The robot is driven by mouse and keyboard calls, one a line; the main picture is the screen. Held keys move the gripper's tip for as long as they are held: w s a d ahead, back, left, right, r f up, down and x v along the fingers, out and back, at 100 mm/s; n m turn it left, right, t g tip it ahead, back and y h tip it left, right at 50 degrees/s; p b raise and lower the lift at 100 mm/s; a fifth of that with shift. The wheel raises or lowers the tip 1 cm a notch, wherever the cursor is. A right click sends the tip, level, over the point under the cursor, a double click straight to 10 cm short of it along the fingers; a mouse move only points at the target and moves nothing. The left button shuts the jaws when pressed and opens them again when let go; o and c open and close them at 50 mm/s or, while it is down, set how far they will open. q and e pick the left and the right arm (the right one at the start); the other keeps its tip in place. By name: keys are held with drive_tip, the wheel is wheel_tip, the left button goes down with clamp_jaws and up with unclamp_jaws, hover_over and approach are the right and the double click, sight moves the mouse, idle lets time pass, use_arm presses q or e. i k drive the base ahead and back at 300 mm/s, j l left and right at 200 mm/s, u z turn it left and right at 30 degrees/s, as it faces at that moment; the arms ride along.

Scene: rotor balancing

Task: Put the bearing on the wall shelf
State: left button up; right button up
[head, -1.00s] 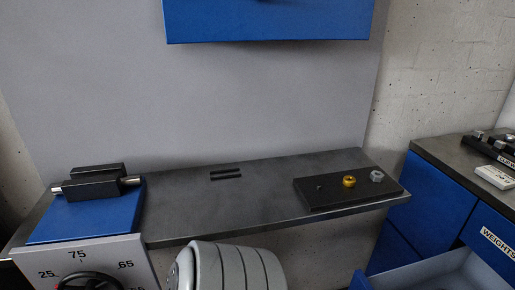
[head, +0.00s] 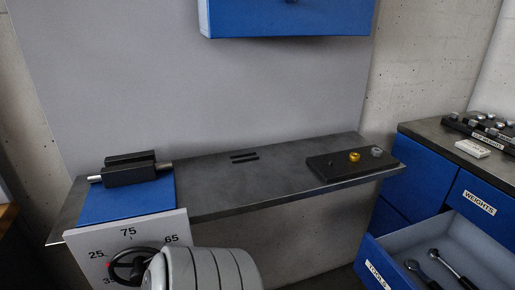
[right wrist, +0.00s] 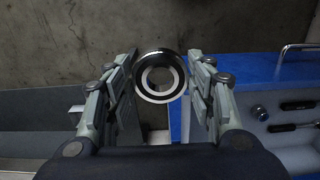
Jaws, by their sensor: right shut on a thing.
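The bearing (right wrist: 142,82) is a ring with a dark outer band and a pale inner band, in the right wrist view. My right gripper (right wrist: 160,76) is shut on it, with one finger on each side. The bearing faces the wrist camera and its far side is hidden. A dark grey shelf (head: 220,198) runs along the wall in the head view. Neither the bearing nor my right gripper shows in the head view. My left gripper is in neither current view.
The shelf carries a blue dial machine (head: 125,203) at left and a black plate (head: 328,169) with small parts at right. Its middle is mostly clear. A blue cabinet (head: 285,22) hangs above. An open tool drawer (head: 400,240) juts out at lower right. My grey arm link shows below.

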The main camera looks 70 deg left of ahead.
sight(282, 182)
drive_tip(key=u, duration=0.35)
drive_tip(key=k+u, duration=0.15)
drive_tip(key=u, duration=0.25)
drive_tip(key=k+u, duration=0.1)
drive_tip(key=u, duration=0.25)
drive_tip(key=i+u, duration=0.1)
drive_tip(key=u, duration=1.15)
